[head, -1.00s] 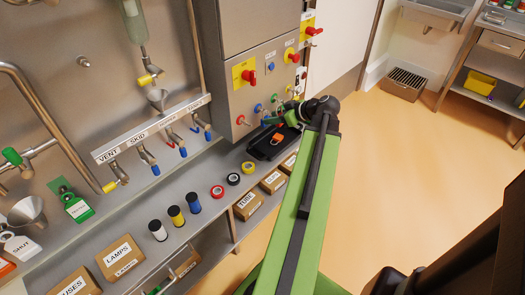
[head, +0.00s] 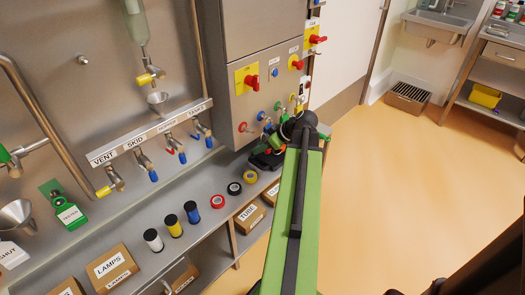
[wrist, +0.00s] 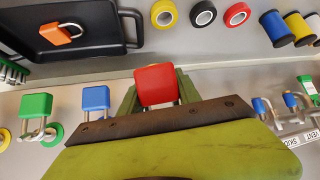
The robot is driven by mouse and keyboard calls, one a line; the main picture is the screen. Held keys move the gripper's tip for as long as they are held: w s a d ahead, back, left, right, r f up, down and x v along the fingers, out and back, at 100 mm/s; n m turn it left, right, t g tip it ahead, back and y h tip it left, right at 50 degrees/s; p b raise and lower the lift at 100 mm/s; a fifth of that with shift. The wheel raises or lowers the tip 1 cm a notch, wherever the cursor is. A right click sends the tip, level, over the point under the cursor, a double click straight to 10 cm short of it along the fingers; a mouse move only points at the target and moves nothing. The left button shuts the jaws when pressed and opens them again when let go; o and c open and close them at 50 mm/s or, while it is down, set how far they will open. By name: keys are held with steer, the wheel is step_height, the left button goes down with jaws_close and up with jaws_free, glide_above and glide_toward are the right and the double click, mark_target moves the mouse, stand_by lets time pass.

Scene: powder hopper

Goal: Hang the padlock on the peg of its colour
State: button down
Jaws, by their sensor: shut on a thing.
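In the wrist view my gripper (wrist: 157,90) is shut on a red padlock (wrist: 155,85); a green finger shows on each side and the shackle is partly hidden. In the head view my gripper (head: 273,144) is in front of the panel pegs, over the tray, and the held padlock is hard to make out. The red peg (head: 242,127) is at the left end of the peg row and looks bare. A blue padlock (wrist: 95,98) and a green padlock (wrist: 36,105) hang on their pegs, beside my gripper in the wrist view.
An orange padlock (wrist: 60,33) lies in the black tray (wrist: 105,42) on the bench. Yellow, black and red tape rolls (head: 218,201) and several coloured spools (head: 172,225) stand along the bench. Red-handled switches (head: 251,78) project above the pegs. A yellow peg ring (wrist: 4,138) looks empty.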

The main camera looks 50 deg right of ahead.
steer(key=shift+w+d+f+b, duration=0.1)
steer(key=shift+w+f+b, duration=0.15)
steer(key=shift+w, duration=0.85)
steer(key=shift+w+d+f+b, duration=0.1)
steer(key=shift+w+f+b, duration=0.1)
steer(key=shift+w, duration=0.95)
steer(key=shift+w+d+f+b, duration=0.1)
steer(key=shift+w+f+b, duration=0.15)
steer(key=shift+w, duration=0.85)
steer(key=c, duration=0.8)
jaws_free()
steer(key=shift+o, duration=0.2)
steer(key=p+v, duration=1.2)
steer(key=v, duration=0.5)
steer(key=shift+r+p, duration=0.2)
steer(key=shift+p, duration=0.15)
